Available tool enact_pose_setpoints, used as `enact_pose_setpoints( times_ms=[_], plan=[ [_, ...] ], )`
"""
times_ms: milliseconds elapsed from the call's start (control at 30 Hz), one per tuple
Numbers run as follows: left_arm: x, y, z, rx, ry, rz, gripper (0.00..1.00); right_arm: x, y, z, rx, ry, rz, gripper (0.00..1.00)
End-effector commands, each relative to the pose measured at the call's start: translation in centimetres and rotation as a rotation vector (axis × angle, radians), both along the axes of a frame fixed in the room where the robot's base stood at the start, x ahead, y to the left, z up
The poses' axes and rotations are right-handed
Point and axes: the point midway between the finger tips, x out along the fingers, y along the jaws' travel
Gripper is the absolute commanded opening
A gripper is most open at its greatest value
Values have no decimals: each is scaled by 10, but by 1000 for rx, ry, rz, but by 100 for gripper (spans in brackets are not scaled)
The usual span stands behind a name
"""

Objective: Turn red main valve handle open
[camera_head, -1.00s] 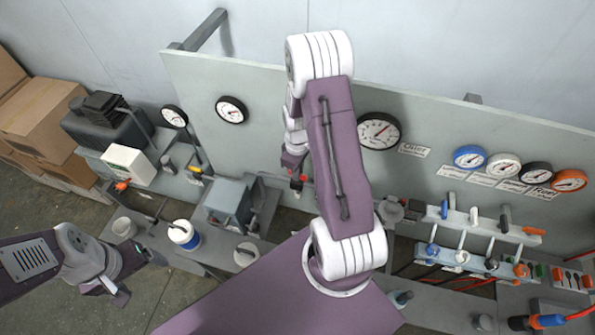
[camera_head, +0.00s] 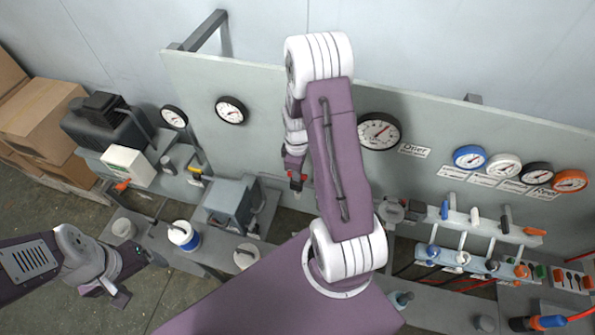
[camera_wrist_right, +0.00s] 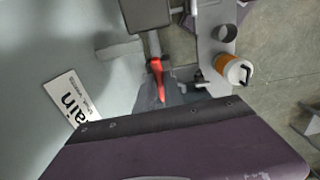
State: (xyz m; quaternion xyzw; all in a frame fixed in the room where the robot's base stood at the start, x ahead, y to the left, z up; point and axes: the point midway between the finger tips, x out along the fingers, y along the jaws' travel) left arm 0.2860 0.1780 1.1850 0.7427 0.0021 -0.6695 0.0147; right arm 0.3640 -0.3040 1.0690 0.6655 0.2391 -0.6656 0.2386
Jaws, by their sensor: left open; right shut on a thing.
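The red main valve handle (camera_head: 296,183) shows as a small red piece just below my right gripper (camera_head: 295,167), against the grey panel. In the right wrist view the handle (camera_wrist_right: 157,80) is a narrow red lever beside the white label ending in "ain" (camera_wrist_right: 70,104). My right gripper is shut on the handle; its fingertips are hard to make out, and my arm hides much of the area around it. My left gripper (camera_head: 117,291) is open and empty at the lower left, apart from the equipment.
Gauges (camera_head: 379,131) line the panel. A row of small coloured valves (camera_head: 475,217) is at the right. A white-and-blue container (camera_head: 184,236) and a grey box (camera_head: 228,200) stand left of my right arm. Cardboard boxes (camera_head: 38,120) are at the far left.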

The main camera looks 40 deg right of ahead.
Motion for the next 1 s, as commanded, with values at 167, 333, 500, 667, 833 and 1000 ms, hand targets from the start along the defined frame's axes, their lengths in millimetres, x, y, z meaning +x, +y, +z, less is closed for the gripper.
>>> enact_pose_setpoints(
  times_ms=[167,333,500,667,833,1000],
  plan=[
    [0,0,0,0,0,0,84,1,0,1,-2,-4,3,34],
    [0,0,0,0,0,0,84,1,0,0,-1,-2,2,34],
    [0,0,-2,0,0,0,84,2,-1,5,-3,-5,1,34],
    [0,0,-12,0,0,0,84,3,-1,34,-5,-10,1,34],
    [0,0,-19,0,0,0,84,2,-1,71,-4,-9,2,34],
    [0,0,-20,0,0,0,84,1,0,89,-2,-4,2,34]
  ],
)
